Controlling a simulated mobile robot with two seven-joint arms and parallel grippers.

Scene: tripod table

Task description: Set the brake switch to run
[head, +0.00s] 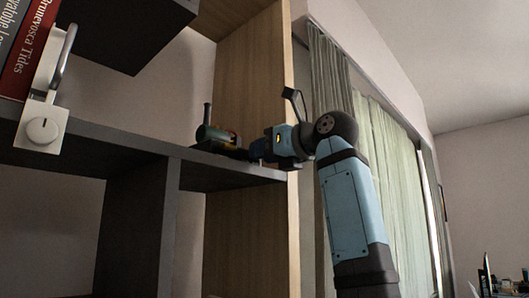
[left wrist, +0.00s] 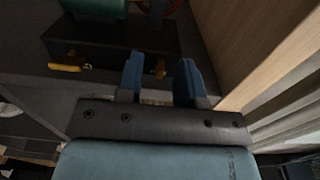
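A small machine (head: 217,136) with a green cylinder and an upright dark post stands on the dark shelf. In the left wrist view its green cylinder (left wrist: 95,6) and dark base (left wrist: 115,38) show at the top. A yellow lever-like piece (left wrist: 66,68) sticks out at the base's left, and a smaller yellow piece (left wrist: 160,67) shows between my fingers. I cannot tell which part is the brake switch, and no run marking is readable. My left gripper (left wrist: 161,62) is open, its two blue fingers apart close to the base's front. It also shows beside the machine (head: 253,149). My right gripper is not in view.
The dark shelf (head: 120,141) ends at a wooden upright panel (head: 248,75) close to my left gripper. A white box with a round knob (head: 41,127) hangs at the shelf's left, below books (head: 27,45). Curtains (head: 385,150) hang at the right.

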